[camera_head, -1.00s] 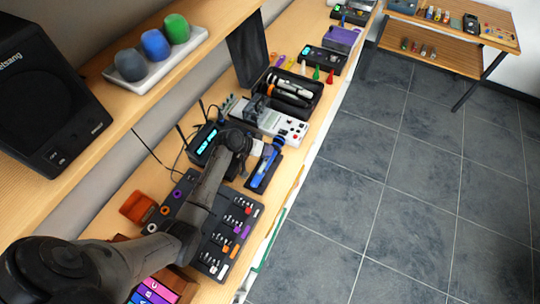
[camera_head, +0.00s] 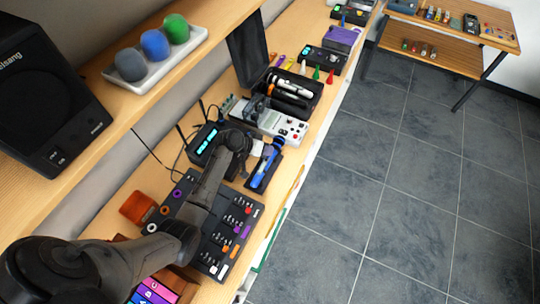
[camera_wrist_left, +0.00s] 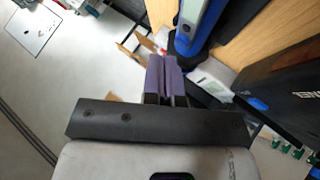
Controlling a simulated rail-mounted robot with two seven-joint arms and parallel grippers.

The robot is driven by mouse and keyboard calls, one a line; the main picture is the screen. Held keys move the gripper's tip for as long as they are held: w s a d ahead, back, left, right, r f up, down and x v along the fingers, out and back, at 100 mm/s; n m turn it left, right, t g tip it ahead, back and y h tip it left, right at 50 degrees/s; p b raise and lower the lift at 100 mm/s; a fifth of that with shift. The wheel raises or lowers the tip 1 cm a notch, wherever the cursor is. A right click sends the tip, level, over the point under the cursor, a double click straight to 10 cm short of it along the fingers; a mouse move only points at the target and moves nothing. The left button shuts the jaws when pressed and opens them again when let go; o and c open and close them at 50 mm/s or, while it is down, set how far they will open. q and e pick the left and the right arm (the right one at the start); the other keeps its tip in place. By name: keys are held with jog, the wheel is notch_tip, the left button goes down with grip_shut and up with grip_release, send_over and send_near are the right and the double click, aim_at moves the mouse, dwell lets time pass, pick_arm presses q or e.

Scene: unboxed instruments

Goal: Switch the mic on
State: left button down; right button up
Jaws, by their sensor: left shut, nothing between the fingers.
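A blue handheld mic (camera_head: 266,168) lies on a dark rest at the front edge of the bench, beside a receiver (camera_head: 205,141) with a lit turquoise screen. In the left wrist view the blue and grey mic body (camera_wrist_left: 196,22) is just beyond the fingers. My left gripper (camera_head: 268,149) is beside the mic, near its upper end. In the left wrist view its purple fingers (camera_wrist_left: 165,72) are together and empty. I cannot tell whether the fingertips touch the mic. My right gripper is not in view.
A black mixer (camera_head: 222,235) lies in front, partly under my left arm. An open black case (camera_head: 312,103) holding other mics and a grey device with red buttons (camera_head: 270,121) are farther along the bench. A shelf with a speaker (camera_head: 45,100) is at the left. The tiled floor is clear.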

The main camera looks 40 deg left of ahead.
pick_arm(q)
jog(key=shift+f, duration=0.35)
jog(key=shift+f, duration=0.2)
dwell(0.4)
jog(key=shift+r+p, duration=0.5)
jog(key=shift+r, duration=0.15)
dwell(0.3)
notch_tip(320, 180, up, 3)
jog(key=p, duration=0.2)
jog(key=shift+s+f+p, duration=0.1)
jog(key=shift+f+p, duration=0.1)
jog(key=shift+p, duration=0.15)
notch_tip(320, 180, up, 3)
jog(key=p, duration=0.3)
jog(key=shift+s+r, duration=0.15)
jog(key=shift+r, duration=0.05)
